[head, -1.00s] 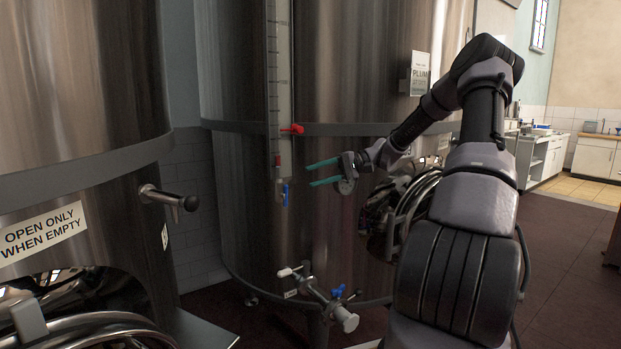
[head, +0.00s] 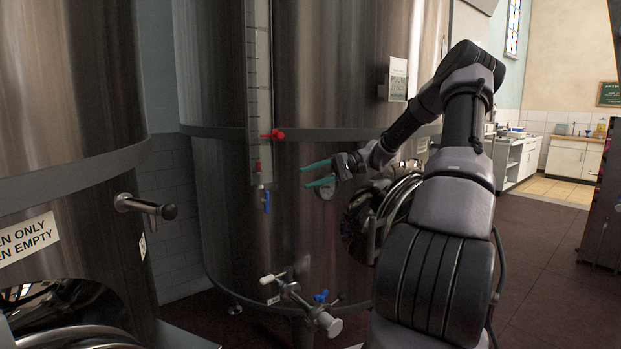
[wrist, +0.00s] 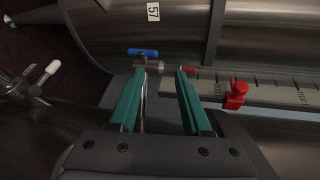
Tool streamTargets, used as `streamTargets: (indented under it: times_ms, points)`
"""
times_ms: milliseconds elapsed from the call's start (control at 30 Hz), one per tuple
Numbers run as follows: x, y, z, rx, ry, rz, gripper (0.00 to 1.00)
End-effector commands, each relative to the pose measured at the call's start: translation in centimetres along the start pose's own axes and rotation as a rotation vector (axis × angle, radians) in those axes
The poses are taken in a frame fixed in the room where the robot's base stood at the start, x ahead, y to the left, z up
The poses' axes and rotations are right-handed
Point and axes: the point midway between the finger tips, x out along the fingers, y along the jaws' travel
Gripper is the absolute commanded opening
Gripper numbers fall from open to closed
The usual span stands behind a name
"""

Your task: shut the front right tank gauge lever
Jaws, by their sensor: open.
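The tank gauge (head: 259,90) is a tall clear scale on the front of the steel tank (head: 330,90). Its blue lever (head: 266,201) hangs downward at the bottom, in line with the scale. In the wrist view the blue lever (wrist: 143,52) is just beyond the fingertips, by the left finger. My gripper (head: 312,173) is open and empty, with two teal fingers apart. In the head view it is to the right of the lever and slightly higher, not touching it. In the wrist view my gripper (wrist: 161,72) points at the lower end of the gauge.
A red clamp (head: 273,134) sits on the gauge above the lever. A lower outlet valve with a blue handle (head: 321,296) sticks out below. Another tank (head: 70,90) with a protruding black-tipped tap (head: 150,207) stands at left. A round hatch (head: 385,215) is near my forearm.

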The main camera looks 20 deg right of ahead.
Motion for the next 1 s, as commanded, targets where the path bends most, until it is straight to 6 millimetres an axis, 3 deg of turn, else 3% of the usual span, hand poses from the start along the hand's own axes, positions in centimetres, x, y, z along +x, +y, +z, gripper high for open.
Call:
streamTargets:
  times_ms: [167,267,433,500,633,833,1000]
  points:
    - [0.4,0.1,0.2,0.028,-0.002,-0.01,0.48]
    - [2.0,0.8,1.4,0.189,-0.009,-0.063,0.48]
    - [5.5,2.9,4.4,0.797,0.033,-0.275,0.48]
    - [5.9,3.8,5.1,1.041,0.079,-0.378,0.48]
    - [5.3,5.5,5.7,1.36,0.17,-0.551,0.48]
    - [4.8,6.4,5.7,1.519,0.229,-0.664,0.48]
    - [6.8,5.7,4.5,1.519,0.226,-0.662,0.48]
